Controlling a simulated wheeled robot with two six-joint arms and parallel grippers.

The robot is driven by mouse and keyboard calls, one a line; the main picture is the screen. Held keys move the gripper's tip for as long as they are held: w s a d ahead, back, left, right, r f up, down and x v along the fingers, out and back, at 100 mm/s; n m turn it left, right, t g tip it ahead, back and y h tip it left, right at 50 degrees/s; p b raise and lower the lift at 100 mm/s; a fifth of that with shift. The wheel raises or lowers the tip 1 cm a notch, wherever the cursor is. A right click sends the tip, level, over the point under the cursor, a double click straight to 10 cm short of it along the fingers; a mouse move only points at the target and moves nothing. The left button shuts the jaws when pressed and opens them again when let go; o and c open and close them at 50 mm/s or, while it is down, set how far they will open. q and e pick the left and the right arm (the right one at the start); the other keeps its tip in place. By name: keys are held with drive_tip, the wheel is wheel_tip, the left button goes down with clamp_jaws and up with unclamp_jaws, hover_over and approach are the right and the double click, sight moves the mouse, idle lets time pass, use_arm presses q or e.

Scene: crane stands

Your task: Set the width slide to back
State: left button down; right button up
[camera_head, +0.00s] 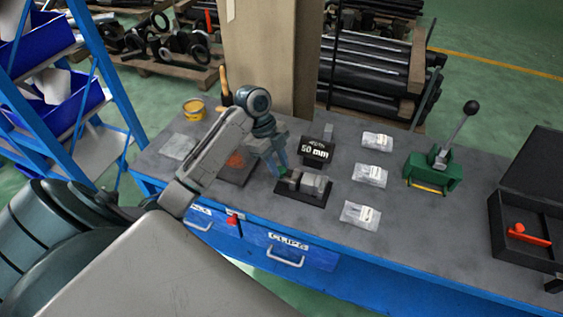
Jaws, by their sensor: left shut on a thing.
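The width slide (308,182) looks like grey blocks on a black base plate (297,198), near the front of the grey bench. My left gripper (280,170) reaches down from the left to the left end of this device. Its fingers are shut on a small part there, which looks like the slide's handle; the fingers hide most of it. I cannot make out the slide's exact position. My right gripper is not in view.
Several clear packets (370,174) lie right of the device. Beyond them are a green lever press (434,170) and an open black case (520,235). A yellow tin (194,109) and a dark plate (238,168) are to the left. A beige pillar (268,55) rises behind the bench.

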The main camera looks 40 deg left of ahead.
use_arm(q)
drive_tip(key=shift+a, duration=0.1)
drive_tip(key=c, duration=1.3)
unclamp_jaws()
drive_tip(key=shift+o, duration=1)
drive_tip(key=shift+a, duration=0.15)
drive_tip(key=shift+r, duration=0.1)
drive_tip(key=shift+a+r, duration=0.1)
drive_tip(key=shift+r, duration=0.1)
drive_tip(key=v, duration=0.3)
drive_tip(key=p, duration=0.4)
approach(280, 168)
drive_tip(key=v, duration=0.3)
drive_tip(key=shift+s, duration=0.2)
drive_tip(key=shift+f, duration=0.15)
